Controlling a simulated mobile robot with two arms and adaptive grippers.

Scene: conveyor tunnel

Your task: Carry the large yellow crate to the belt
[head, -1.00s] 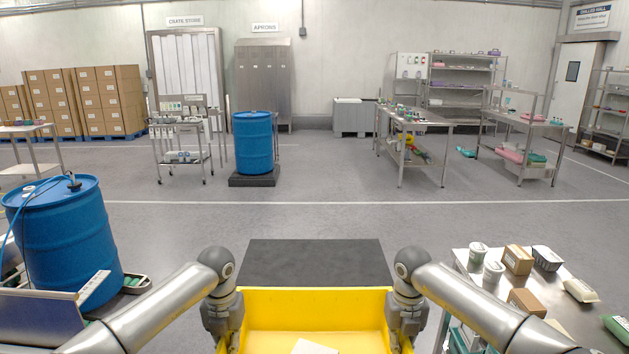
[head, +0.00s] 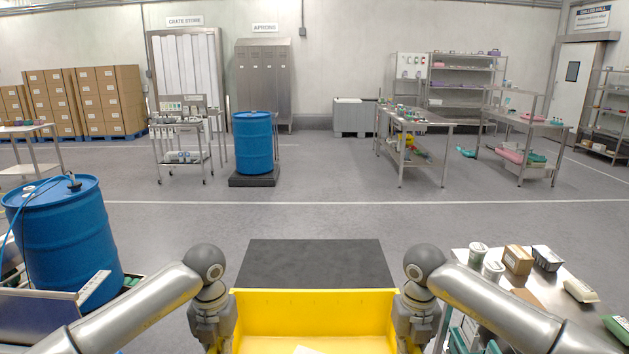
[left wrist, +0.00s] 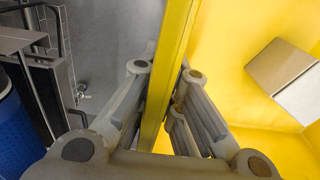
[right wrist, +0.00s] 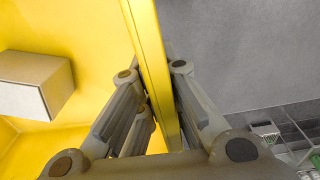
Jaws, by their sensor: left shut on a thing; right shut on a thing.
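The large yellow crate (head: 315,299) is at the bottom middle of the head view, in front of me, with its near part cut off. A carton with one pale face (head: 308,350) lies inside; it also shows in the left wrist view (left wrist: 282,80) and right wrist view (right wrist: 35,88). My left gripper (head: 212,335) is shut on the crate's left wall, one finger on each side (left wrist: 165,72). My right gripper (head: 415,335) is shut on the right wall in the same way (right wrist: 154,70). I cannot make out a belt in these views.
A dark flat panel (head: 315,264) lies just beyond the crate. A blue drum (head: 70,230) stands close on the left. A table (head: 540,288) with tubs and boxes is close on the right. Open floor (head: 330,220) lies ahead, up to another blue drum (head: 254,145) and steel tables.

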